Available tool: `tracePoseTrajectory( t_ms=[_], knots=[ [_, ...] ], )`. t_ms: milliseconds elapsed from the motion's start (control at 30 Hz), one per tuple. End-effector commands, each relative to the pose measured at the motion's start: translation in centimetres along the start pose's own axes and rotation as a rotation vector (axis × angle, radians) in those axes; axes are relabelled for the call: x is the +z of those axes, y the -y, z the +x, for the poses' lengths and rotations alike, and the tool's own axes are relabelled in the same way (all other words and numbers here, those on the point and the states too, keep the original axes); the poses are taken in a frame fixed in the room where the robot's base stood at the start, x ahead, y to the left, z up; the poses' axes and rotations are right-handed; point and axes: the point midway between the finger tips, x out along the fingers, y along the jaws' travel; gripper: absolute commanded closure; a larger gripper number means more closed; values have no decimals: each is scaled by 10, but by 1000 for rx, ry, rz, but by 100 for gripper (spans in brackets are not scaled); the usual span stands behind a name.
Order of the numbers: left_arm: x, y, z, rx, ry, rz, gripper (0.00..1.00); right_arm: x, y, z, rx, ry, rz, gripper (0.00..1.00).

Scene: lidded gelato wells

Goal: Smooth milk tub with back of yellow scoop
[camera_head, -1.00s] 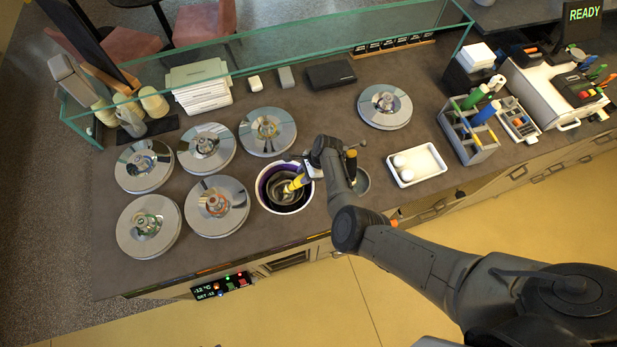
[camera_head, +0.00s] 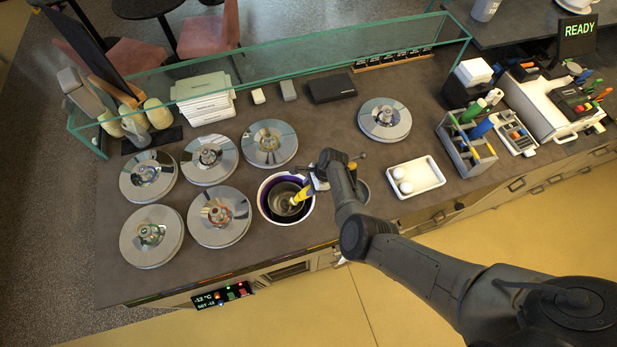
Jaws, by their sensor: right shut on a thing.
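The open tub (camera_head: 266,211) is a round well with a white rim, a purple band and a dark inside; whether it holds milk gelato I cannot tell. The yellow scoop (camera_head: 302,194) slants into it, with its yellow handle at the upper right and its grey metal head (camera_head: 287,206) down inside the tub. My right gripper (camera_head: 311,187) is shut on the scoop's handle at the tub's right rim and partly hides it. Whether the scoop's back touches the contents is too small to tell. My left gripper is not in view.
Several lidded wells (camera_head: 221,217) stand left of the tub, and one (camera_head: 385,119) at the back right. A white tray (camera_head: 417,177) with two white balls and a grey caddy (camera_head: 463,150) stand to the right. A glass guard (camera_head: 290,65) runs along the back.

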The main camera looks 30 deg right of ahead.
Motion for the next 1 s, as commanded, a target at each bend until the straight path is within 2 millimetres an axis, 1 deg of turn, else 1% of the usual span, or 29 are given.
tracePoseTrajectory(
  t_ms=[33, 167, 200, 267, 300, 400, 900, 933, 967, 1000],
  knots=[
    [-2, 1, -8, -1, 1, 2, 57, 2, -6, -3, 1, 0, 1, 100],
    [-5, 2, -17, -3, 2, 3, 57, 2, -18, -3, 0, 0, 2, 100],
    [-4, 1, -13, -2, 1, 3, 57, -5, -16, -3, -3, -1, 2, 100],
    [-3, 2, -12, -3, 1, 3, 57, -10, -16, -5, -2, -1, 1, 100],
    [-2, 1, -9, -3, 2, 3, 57, -13, -14, -5, -3, -1, 0, 100],
    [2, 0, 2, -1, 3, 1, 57, -13, -3, -2, -4, -1, -1, 100],
    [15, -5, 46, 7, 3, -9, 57, -13, 45, -1, -3, 0, -1, 100],
    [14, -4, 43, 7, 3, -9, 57, -11, 47, -6, -2, 0, 0, 100],
    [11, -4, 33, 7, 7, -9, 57, -6, 45, -15, -1, 0, 0, 100],
    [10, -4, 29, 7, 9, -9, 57, -4, 45, -19, -1, -1, 1, 100]
  ],
)
